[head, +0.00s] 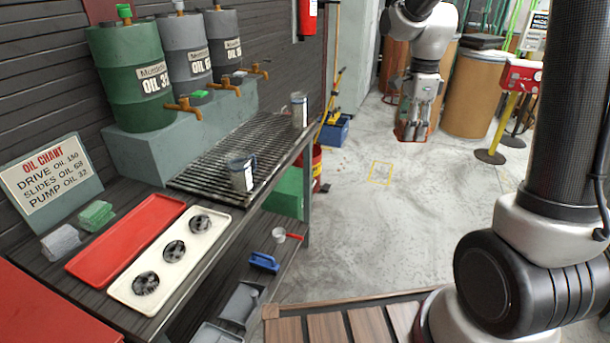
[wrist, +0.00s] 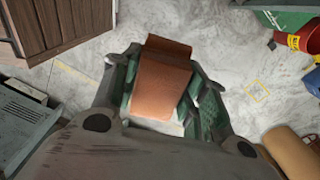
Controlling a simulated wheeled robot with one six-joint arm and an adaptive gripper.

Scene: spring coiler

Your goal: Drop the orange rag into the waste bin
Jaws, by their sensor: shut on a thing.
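The orange rag (wrist: 162,82) is held between the two fingers of my gripper (wrist: 165,70), in the middle of the wrist view. In the head view, my gripper (head: 413,112) hangs fingers down over the floor at the upper right. The rag (head: 410,132) shows there as a small orange patch at the fingertips. A red container with a yellow part (head: 317,160) stands on the floor beyond the bench, partly hidden by it. It also shows at the upper right of the wrist view (wrist: 305,40). I cannot tell for certain that it is the waste bin.
A green box (head: 286,192) and a blue bucket (head: 334,131) are near the red container. Brown drums (head: 471,92) and a yellow post (head: 500,130) stand at the back right. A yellow square (head: 381,172) marks open floor. The bench's slatted top (head: 240,150) lies left.

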